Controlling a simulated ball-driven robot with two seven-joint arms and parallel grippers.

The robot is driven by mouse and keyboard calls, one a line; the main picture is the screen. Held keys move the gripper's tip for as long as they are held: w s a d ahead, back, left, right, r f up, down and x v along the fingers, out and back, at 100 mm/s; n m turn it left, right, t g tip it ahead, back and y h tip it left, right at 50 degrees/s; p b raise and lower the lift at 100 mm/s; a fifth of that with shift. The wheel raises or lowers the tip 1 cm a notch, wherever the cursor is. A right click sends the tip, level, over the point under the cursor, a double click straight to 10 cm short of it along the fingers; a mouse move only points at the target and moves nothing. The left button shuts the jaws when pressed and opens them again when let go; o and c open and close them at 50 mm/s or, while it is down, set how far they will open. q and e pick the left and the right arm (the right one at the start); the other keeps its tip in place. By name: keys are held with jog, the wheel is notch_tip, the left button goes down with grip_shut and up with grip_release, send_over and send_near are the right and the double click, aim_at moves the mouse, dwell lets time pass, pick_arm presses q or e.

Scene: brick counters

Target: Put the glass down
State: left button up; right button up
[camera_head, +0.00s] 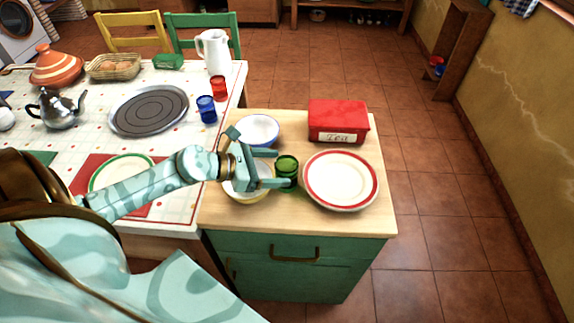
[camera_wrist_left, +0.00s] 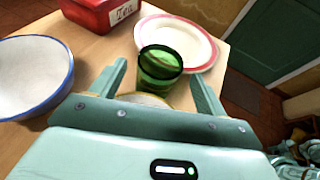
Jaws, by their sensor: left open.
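A green glass (camera_head: 287,171) stands upright on the wooden counter top (camera_head: 300,217), just left of a red-rimmed plate. My left gripper (camera_head: 281,170) is at the glass, its fingers apart. In the left wrist view the glass (camera_wrist_left: 160,68) shows between and a little beyond the open fingertips of my left gripper (camera_wrist_left: 158,75), with space on both sides. My right gripper is not in view.
The red-rimmed plate (camera_head: 340,180), a red tea tin (camera_head: 338,120), a blue-rimmed bowl (camera_head: 258,128) and a yellow-rimmed bowl (camera_head: 240,192) crowd the counter. Blue (camera_head: 206,109) and red (camera_head: 219,88) glasses stand on the table to the left. The counter's front strip is bare.

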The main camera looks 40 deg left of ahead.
aim_at(296, 166)
pick_arm(q)
jog(key=x, duration=0.5)
jog(key=shift+w+d+b, duration=0.2)
jog(key=shift+w+b, duration=0.1)
jog(key=shift+w, duration=0.05)
jog(key=shift+s, duration=0.1)
jog(key=c, duration=1.2)
notch_tip(296, 166, up, 10)
jog(key=p, duration=0.5)
jog(key=s+d+r+m+g+h, duration=0.1)
jog(key=s+d+r, duration=0.1)
jog(key=r, duration=0.1)
jog(key=s+d+r+m+g+h, duration=0.1)
jog(key=s+d+r, duration=0.1)
jog(key=s+r, duration=0.1)
jog(key=s+d+r+m+g+h, duration=0.1)
jog(key=s+d+r, duration=0.2)
jog(key=r, duration=0.1)
jog(key=shift+s+r, duration=0.25)
jog(key=shift+r, duration=0.15)
